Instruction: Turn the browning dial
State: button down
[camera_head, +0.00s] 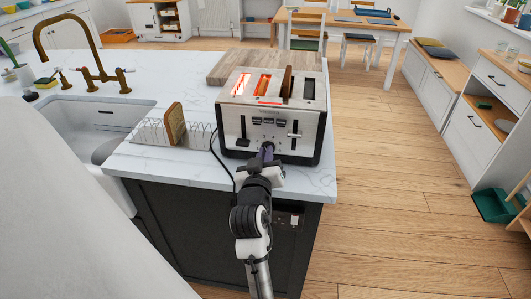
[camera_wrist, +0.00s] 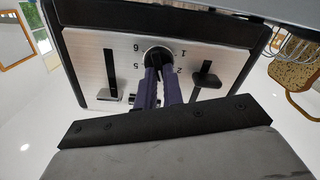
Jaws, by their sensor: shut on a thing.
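The toaster (camera_head: 272,117) is a wide silver box with black sides, standing at the front right of the marble counter. A slice of bread sticks up from one slot, and other slots glow orange. Its browning dial (camera_wrist: 157,53) is a round knob with numbers around it, between two levers on the front panel in the wrist view. My gripper (camera_wrist: 160,72) has its dark purple fingers closed on the dial from the front. In the head view, my gripper (camera_head: 266,152) hides the dial. The fingers cover most of the knob, so its pointer cannot be read.
A wire toast rack (camera_head: 155,132) with one slice of bread (camera_head: 176,123) stands left of the toaster, near the cord. A wooden board (camera_head: 262,63) lies behind it. The sink (camera_head: 90,125) with a brass tap is at left.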

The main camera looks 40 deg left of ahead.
dwell(0.4)
jog(key=c, duration=1.5)
grip_release()
jog(key=shift+s, duration=0.1)
jog(key=p+v, duration=0.3)
jog(key=v, duration=1)
jog(key=shift+s+d, duration=0.2)
jog(key=shift+d, duration=0.05)
